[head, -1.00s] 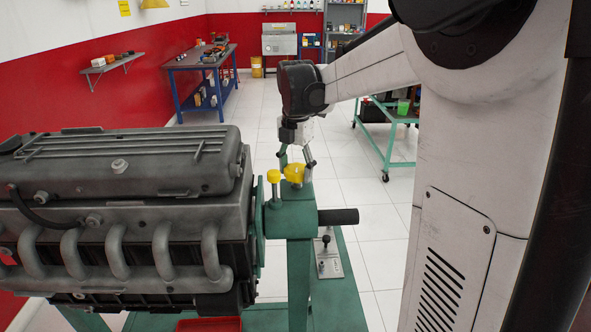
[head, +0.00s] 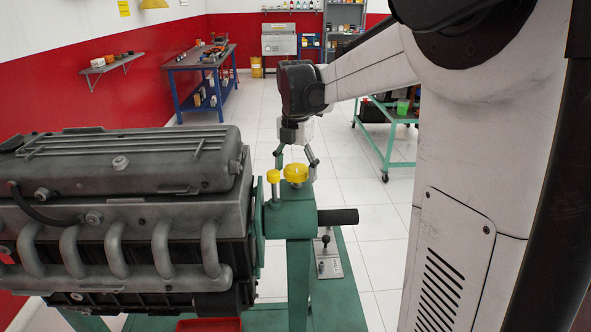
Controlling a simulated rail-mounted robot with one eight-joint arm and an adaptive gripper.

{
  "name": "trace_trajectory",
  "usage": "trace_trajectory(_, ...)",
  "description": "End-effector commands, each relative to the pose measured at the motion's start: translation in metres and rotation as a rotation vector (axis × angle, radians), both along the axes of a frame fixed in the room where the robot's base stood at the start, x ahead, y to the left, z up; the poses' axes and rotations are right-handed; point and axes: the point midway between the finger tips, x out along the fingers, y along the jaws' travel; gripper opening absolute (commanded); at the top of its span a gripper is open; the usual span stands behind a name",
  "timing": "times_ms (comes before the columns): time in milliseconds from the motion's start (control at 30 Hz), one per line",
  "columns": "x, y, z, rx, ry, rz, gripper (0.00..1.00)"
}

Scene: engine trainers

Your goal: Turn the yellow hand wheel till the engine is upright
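The engine (head: 120,210) hangs at the left on the green stand (head: 298,270), its ribbed cover on top and its curved pipes facing me; it looks near upright. The yellow hand wheel (head: 295,172) sits on top of the stand's head, with a smaller yellow knob (head: 273,177) beside it on the left. My gripper (head: 296,162) points down over the hand wheel. Its fingers are spread, one to each side of the wheel. I cannot tell whether either finger touches it.
A black bar (head: 338,216) sticks out right from the stand's head. A control plate with small levers (head: 327,258) is on the stand's base, and a red tray (head: 209,325) lies under the engine. A green cart (head: 385,130) and a blue-legged bench (head: 202,72) stand farther back.

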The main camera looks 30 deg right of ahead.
Motion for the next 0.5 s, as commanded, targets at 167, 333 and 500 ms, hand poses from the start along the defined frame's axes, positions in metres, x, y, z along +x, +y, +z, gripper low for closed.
trace_trajectory(167, 0.0, 0.0, 0.0, 0.0, 0.0, 0.0, 0.7)
trace_trajectory(333, 0.0, 0.0, 0.013, 0.0, 0.0, 0.0, 0.7)
trace_trajectory(500, 0.0, 0.0, 0.043, 0.0, 0.0, 0.0, 0.7)
